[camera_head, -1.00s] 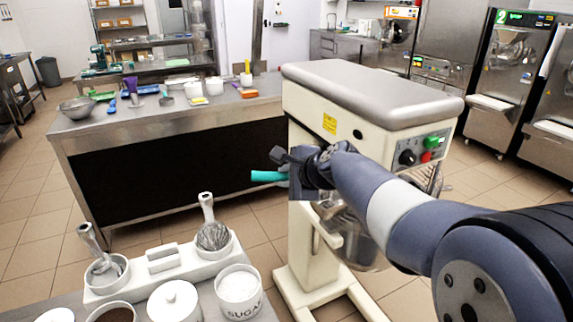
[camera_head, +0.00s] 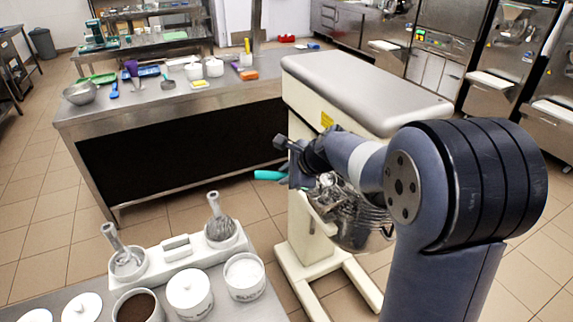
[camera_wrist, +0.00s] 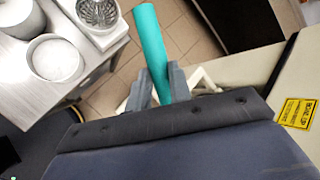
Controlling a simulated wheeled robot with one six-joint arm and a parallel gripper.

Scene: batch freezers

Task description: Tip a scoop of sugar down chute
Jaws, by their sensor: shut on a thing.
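My gripper (camera_head: 290,174) is shut on a teal handle (camera_head: 268,175), in front of the mixer's column. In the wrist view the handle (camera_wrist: 150,40) sticks out between the two fingers of my gripper (camera_wrist: 160,88). The scoop's head is not visible, so I cannot tell whether it holds sugar. The white sugar jar (camera_head: 245,280) stands on the near counter, with white contents; it also shows in the wrist view (camera_wrist: 56,58). The mixer (camera_head: 350,92) has a bowl with a wire guard (camera_head: 362,218), partly behind my arm. I cannot make out a chute.
A steel table (camera_head: 130,205) with bowls and utensils stands behind. Tiled floor lies open between the counter and that table.

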